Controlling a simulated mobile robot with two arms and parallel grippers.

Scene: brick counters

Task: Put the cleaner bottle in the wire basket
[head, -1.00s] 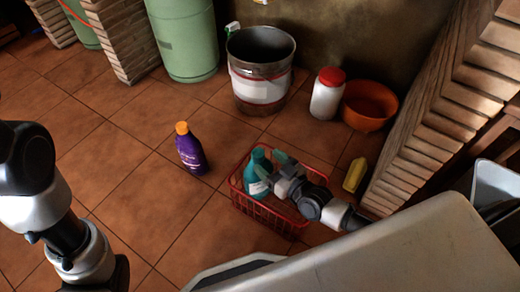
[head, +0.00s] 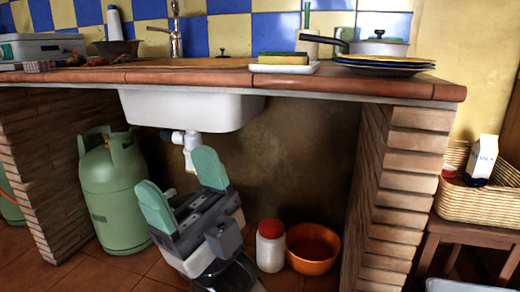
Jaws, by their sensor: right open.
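My right gripper (head: 181,176) is raised in front of the space under the sink. Its two green fingers are spread apart with nothing between them. The red wire basket, the teal bottle and the purple bottle are all outside the head view now. A second ago the teal bottle stood in the basket by my right gripper, and the purple bottle stood on the floor to the left. I cannot tell which is the cleaner bottle. My left gripper is not in view.
A green gas cylinder (head: 112,195) stands left of my gripper. A white jar with a red lid (head: 271,246) and an orange bowl (head: 313,249) are on the floor to the right. The tiled counter (head: 200,76) with a white sink (head: 190,110) overhangs; a brick pillar (head: 400,190) is right.

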